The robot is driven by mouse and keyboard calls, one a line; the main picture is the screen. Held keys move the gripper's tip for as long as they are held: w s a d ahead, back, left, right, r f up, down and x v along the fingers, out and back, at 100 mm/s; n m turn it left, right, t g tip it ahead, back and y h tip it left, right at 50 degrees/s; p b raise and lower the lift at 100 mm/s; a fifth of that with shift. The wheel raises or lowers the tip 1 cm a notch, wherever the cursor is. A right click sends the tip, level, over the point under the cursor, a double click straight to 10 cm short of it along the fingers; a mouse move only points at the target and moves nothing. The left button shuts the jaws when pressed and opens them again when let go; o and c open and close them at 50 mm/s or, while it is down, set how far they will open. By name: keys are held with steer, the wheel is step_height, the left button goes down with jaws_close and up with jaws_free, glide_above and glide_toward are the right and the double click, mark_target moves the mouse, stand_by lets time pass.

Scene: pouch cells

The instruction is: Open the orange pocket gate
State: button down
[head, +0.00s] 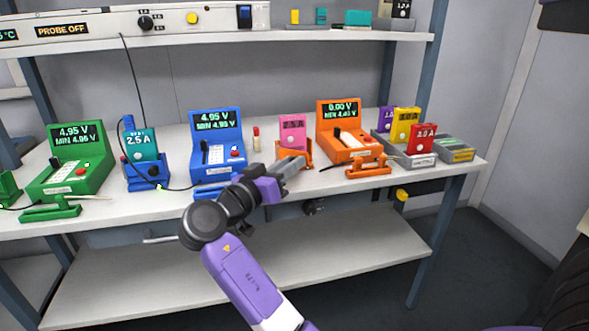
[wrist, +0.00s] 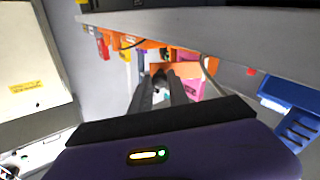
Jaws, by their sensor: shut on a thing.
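The orange pocket (head: 308,152) stands near the bench's front edge with a pink cell (head: 292,130) upright in it. My gripper (head: 297,162) is at the front of this pocket and covers most of its front in the head view. In the wrist view, the fingers (wrist: 160,80) are closed together at the orange pocket gate (wrist: 178,69), on a small dark part that looks like its handle. The pink cell (wrist: 189,87) shows just beside the fingers. The gate's exact angle is hard to tell.
An orange tester (head: 345,135) reading 0.00 V stands to the right, with a low orange holder (head: 367,168) before it. A blue tester (head: 217,150) stands to the left. Grey trays with coloured cells (head: 421,140) are at the right end. A shelf (head: 230,255) runs below.

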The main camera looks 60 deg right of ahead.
steer(key=shift+g, duration=0.3)
steer(key=c, duration=1.3)
jaws_free()
steer(key=shift+o, duration=0.2)
steer(key=shift+a, duration=0.1)
steer(key=v, duration=0.7)
steer(key=shift+w+a+p, duration=0.15)
steer(key=shift+a+p, duration=0.2)
steer(key=shift+p, duration=0.1)
